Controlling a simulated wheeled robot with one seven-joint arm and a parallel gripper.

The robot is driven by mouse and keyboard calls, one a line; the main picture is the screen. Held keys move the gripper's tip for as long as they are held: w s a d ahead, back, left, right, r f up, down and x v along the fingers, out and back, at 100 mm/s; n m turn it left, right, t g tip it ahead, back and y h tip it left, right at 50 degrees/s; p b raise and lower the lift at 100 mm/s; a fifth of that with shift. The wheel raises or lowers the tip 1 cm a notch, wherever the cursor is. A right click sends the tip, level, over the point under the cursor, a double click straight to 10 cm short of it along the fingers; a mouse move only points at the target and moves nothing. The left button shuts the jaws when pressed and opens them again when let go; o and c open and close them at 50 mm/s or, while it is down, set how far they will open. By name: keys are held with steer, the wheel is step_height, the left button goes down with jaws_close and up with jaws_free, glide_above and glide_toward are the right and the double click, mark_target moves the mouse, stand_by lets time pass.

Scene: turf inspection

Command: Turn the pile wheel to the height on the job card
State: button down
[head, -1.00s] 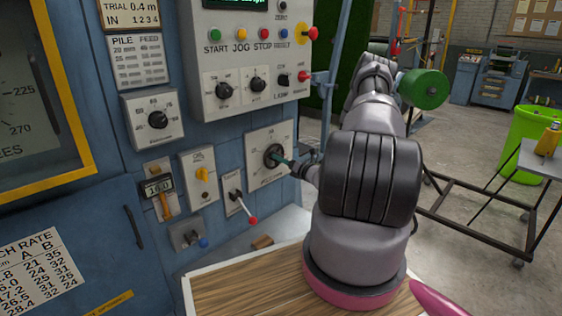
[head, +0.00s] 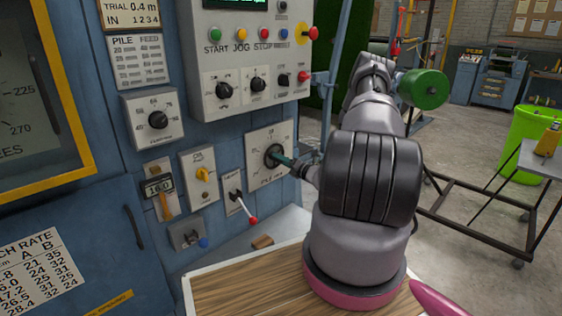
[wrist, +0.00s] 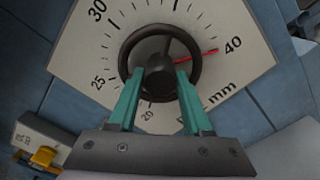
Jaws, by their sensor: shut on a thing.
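The pile wheel is a black round handwheel on a pale dial plate (head: 258,172) low on the machine panel. In the wrist view the wheel (wrist: 140,40) sits in the middle of the dial, which is marked in mm with 20, 25, 30 and 40 visible. A red pointer (wrist: 197,55) points toward the 40. The teal fingers of my gripper (wrist: 158,78) reach onto the wheel's lower part and are shut on it, hiding some of the dial's lower marks. In the head view my gripper (head: 288,161) meets the wheel from the right. I cannot make out a job card.
A lever with a red knob (head: 252,220) and a yellow switch (head: 202,174) are just left of the dial. A wooden top (head: 240,285) lies below. Open floor and a metal frame are at right.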

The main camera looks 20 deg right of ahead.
steer(key=shift+c, duration=1.7)
jaws_free()
steer(key=v, duration=1)
steer(key=shift+s, duration=0.4)
steer(key=shift+d, duration=0.2)
